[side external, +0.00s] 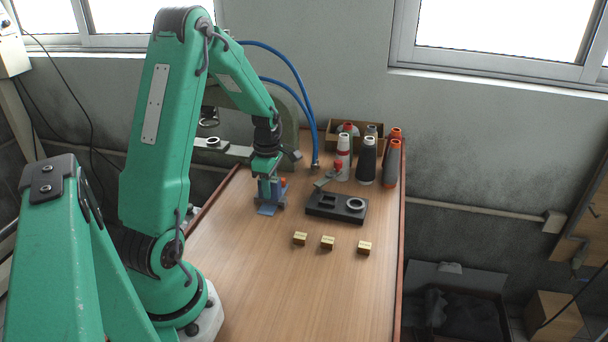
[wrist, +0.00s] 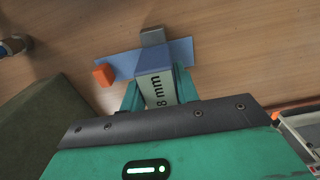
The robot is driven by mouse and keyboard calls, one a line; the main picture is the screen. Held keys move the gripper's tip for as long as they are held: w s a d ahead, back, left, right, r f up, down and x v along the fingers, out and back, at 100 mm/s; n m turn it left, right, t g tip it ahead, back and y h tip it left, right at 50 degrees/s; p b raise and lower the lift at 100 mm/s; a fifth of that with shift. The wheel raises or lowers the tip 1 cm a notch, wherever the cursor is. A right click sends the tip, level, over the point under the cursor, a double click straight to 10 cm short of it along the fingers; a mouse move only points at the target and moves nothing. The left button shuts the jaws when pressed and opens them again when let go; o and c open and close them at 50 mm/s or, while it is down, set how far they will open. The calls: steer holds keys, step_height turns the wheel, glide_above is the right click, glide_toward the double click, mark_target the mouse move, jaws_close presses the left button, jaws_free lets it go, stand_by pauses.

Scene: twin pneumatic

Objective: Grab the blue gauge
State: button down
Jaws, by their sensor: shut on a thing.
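The blue gauge (wrist: 155,80) is a block with a blue end and a pale face marked "8 mm". In the wrist view it sits between the two green fingers of my gripper (wrist: 159,92), which is shut on it. In the side view my gripper (side external: 268,192) points down at the left part of the table, and the blue gauge (side external: 279,190) is partly hidden by the fingers. A flat blue piece (wrist: 120,66) shows under or behind the gauge; I cannot tell whether they are joined.
An orange block (wrist: 104,75) and a grey block (wrist: 153,36) are close by. A black fixture (side external: 330,213) stands to the right, with several brass blocks (side external: 327,243) in front. Several cones (side external: 367,160) and a box stand behind.

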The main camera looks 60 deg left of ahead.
steer(key=shift+r, duration=0.15)
steer(key=shift+r, duration=0.45)
step_height(320, 180, up, 3)
steer(key=shift+r, duration=0.1)
steer(key=w+d+r, duration=0.1)
steer(key=d+r, duration=0.5)
steer(key=d, duration=0.5)
steer(key=shift+w+d+r, duration=0.15)
steer(key=shift+d+r, duration=0.15)
steer(key=shift+d, duration=0.05)
